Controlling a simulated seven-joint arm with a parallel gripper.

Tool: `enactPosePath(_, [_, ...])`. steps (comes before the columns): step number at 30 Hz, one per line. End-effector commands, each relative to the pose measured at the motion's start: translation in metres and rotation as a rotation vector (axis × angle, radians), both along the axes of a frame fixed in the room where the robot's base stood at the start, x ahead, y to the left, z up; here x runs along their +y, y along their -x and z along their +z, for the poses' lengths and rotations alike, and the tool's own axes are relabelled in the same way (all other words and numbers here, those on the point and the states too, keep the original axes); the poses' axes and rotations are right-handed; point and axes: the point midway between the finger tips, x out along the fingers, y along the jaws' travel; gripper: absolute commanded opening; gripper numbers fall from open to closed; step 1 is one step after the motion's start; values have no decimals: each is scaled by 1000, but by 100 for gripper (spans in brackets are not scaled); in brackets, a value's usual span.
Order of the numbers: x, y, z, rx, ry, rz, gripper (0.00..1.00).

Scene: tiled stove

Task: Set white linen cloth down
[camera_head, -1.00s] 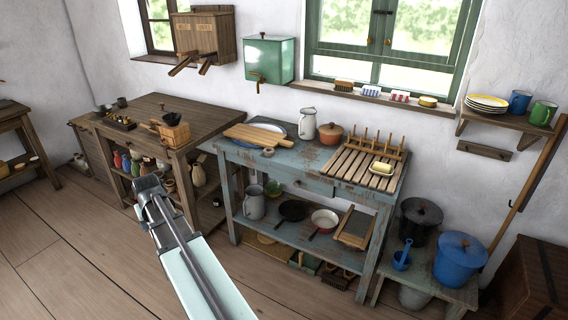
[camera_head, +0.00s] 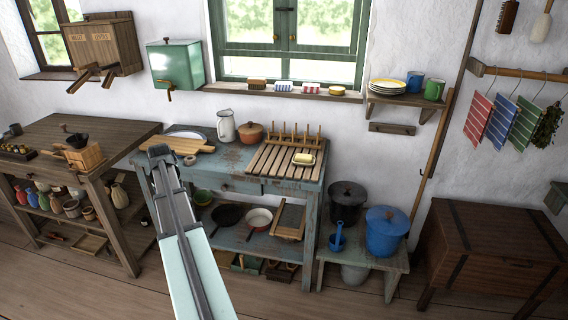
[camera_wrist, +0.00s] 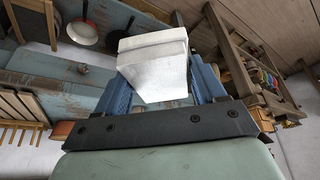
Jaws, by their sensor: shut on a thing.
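The white linen cloth (camera_wrist: 153,64) shows in the wrist view as a folded white block between the two blue fingers. My gripper (camera_wrist: 160,85) is shut on it. In the head view my arm reaches up from the bottom, and my gripper (camera_head: 160,152) appears in front of the left end of the blue worn table (camera_head: 230,168). The cloth cannot be made out in the head view; my own arm seems to hide it.
A cutting board (camera_head: 178,145), white jug (camera_head: 226,126), brown pot (camera_head: 250,132) and slatted rack (camera_head: 283,160) with a butter dish stand on the blue table. A dark wooden table (camera_head: 80,135) is at left. A wooden chest (camera_head: 490,250) and blue pot (camera_head: 386,232) are at right.

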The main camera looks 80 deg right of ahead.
Motion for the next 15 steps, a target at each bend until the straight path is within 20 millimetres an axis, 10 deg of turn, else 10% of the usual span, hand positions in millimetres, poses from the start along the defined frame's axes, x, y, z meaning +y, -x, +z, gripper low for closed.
enactPosePath(15, [-177, 127, 24, -1, 1, -256, 41])
